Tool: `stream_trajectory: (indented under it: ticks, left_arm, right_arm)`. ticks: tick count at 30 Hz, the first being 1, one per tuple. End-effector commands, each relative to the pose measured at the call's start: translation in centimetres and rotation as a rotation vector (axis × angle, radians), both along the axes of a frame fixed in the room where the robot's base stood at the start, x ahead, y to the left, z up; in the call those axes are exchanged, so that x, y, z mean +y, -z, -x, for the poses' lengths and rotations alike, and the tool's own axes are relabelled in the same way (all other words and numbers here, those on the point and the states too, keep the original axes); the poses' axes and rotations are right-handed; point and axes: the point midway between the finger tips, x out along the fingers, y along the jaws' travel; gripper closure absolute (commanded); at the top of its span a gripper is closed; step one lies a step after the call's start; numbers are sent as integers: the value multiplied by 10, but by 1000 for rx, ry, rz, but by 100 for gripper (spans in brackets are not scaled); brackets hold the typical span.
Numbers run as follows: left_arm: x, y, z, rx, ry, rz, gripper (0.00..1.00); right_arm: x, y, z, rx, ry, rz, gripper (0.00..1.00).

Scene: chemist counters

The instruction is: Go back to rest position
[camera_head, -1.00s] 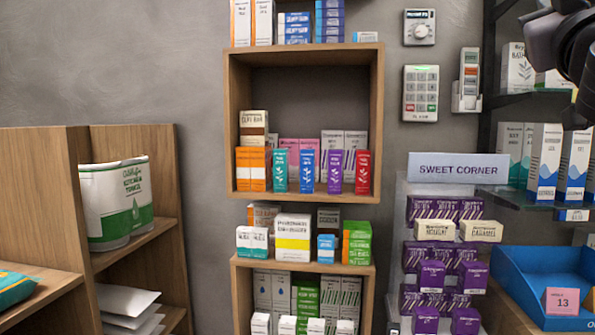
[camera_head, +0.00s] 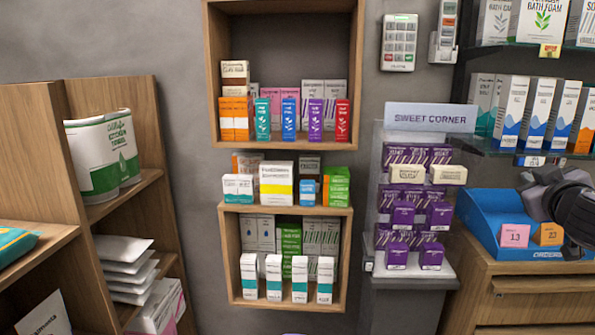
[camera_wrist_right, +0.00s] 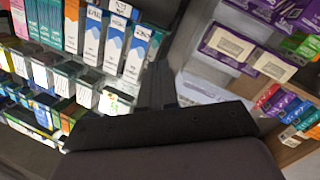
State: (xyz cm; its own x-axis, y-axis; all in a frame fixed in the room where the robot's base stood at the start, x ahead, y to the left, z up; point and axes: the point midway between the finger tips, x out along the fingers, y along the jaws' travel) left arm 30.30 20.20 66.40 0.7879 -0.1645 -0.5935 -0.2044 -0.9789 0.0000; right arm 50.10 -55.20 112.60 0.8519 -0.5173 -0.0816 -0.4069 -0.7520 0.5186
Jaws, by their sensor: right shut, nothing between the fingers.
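My right gripper (camera_head: 540,192) shows at the right edge of the head view, dark grey and partly cut off. It is in front of the blue tray and the wooden drawer counter. Its shut, empty fingers (camera_wrist_right: 163,85) also show in the middle of the right wrist view, pointing away from the dark wrist body. It holds nothing and appears apart from the goods. My left gripper is in neither view.
A blue tray (camera_head: 480,215) with numbered cards sits on a drawer counter (camera_head: 540,290). Glass shelves of boxes (camera_head: 515,105) stand above it. A purple-box display (camera_head: 420,117), a wooden wall shelf (camera_head: 212,75) and a left shelf unit (camera_head: 40,140) stand around. Bare wall lies between.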

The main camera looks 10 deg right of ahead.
Motion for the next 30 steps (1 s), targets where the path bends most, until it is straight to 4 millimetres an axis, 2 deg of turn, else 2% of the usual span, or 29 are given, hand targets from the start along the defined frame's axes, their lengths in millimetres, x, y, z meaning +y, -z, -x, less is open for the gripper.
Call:
stream_trajectory:
  ticks: [1, 3, 8, 9, 11, 15, 17, 21, 24, 27, 30]
  left_arm:
    - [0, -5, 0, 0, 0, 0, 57]
    - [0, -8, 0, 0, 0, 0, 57]
    - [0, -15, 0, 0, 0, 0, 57]
    - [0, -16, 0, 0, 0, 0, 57]
    - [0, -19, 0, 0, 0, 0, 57]
    - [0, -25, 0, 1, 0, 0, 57]
    - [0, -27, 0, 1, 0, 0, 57]
    - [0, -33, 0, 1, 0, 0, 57]
    - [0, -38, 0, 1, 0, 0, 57]
    - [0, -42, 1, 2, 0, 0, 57]
    - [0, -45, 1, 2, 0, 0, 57]
  right_arm:
    - [-4, 34, 3, 54, -9, -33, 100]
    - [-4, 78, 9, 120, -31, -63, 100]
    - [12, 173, 30, 256, -94, -140, 100]
    - [19, 195, 36, 286, -112, -161, 100]
    - [32, 228, 47, 328, -141, -190, 100]
    - [72, 295, 77, 408, -213, -267, 100]
    - [92, 320, 90, 436, -245, -301, 100]
    - [148, 368, 122, 481, -322, -380, 100]
    - [193, 392, 144, 496, -375, -438, 100]
    - [240, 408, 165, 497, -424, -496, 100]
    - [282, 415, 180, 488, -465, -544, 100]
